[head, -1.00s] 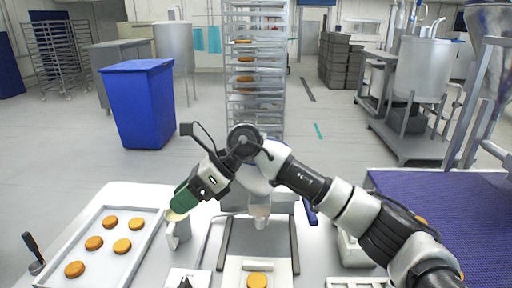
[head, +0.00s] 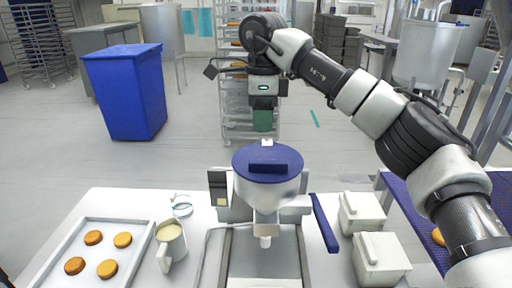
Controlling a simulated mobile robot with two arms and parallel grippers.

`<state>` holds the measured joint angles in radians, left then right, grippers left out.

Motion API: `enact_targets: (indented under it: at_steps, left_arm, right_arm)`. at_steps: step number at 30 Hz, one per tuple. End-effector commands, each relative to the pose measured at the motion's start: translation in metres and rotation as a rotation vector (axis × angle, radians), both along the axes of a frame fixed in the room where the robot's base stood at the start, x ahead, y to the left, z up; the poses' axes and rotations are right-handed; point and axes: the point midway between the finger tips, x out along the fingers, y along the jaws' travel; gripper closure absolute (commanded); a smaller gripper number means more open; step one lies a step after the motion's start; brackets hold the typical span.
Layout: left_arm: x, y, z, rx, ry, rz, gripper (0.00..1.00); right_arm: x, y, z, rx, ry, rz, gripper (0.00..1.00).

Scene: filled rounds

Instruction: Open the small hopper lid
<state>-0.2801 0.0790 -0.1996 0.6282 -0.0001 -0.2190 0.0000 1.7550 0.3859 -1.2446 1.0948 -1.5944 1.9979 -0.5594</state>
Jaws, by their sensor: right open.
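The small hopper (head: 267,195) is a pale metal bowl above the machine on the white table. Its round dark-blue lid (head: 285,157) lies on top and looks shut, with a raised blue bar handle (head: 267,169) across it. My right gripper (head: 263,121) points down above the lid, clearly apart from it. It is open and empty, with green fingers. My left gripper is not in view.
A jug of cream filling (head: 170,243) and a tray (head: 62,238) with several round cakes stand left of the hopper. A blue lever (head: 325,223) and two lidded white boxes (head: 362,212) (head: 380,258) stand right. A blue bin (head: 125,90) stands behind.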

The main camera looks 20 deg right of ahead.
Motion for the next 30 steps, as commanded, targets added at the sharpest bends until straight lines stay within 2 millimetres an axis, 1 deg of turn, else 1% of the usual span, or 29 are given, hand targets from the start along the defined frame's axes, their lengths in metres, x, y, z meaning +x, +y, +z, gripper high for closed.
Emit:
enact_targets:
  at_steps: [2,5,10,12,14,17,21,25,30]
  left_arm:
    - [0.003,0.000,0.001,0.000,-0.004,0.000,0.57]
    - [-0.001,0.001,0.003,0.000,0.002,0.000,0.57]
    - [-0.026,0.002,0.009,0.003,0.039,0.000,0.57]
    - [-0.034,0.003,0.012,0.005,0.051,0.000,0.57]
    - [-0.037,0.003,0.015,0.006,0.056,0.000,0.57]
    - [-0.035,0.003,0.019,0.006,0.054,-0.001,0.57]
    - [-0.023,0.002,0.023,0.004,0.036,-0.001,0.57]
    - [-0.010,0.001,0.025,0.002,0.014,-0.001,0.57]
    - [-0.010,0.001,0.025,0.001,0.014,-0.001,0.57]
  right_arm:
    - [0.000,-0.001,-0.002,-0.005,0.000,-0.002,0.53]
    - [0.000,-0.002,-0.012,-0.007,0.002,-0.001,0.53]
    - [-0.001,-0.002,-0.042,-0.004,0.004,-0.001,0.53]
    - [-0.001,-0.002,-0.056,-0.004,0.003,-0.001,0.53]
    - [-0.001,-0.002,-0.067,-0.004,0.004,-0.001,0.53]
    - [-0.001,-0.001,-0.083,-0.004,0.003,-0.001,0.53]
    - [-0.001,-0.001,-0.099,-0.003,0.002,-0.002,0.53]
    - [-0.001,-0.001,-0.106,-0.003,0.001,-0.002,0.53]
    - [-0.001,-0.001,-0.107,-0.003,0.000,-0.002,0.53]
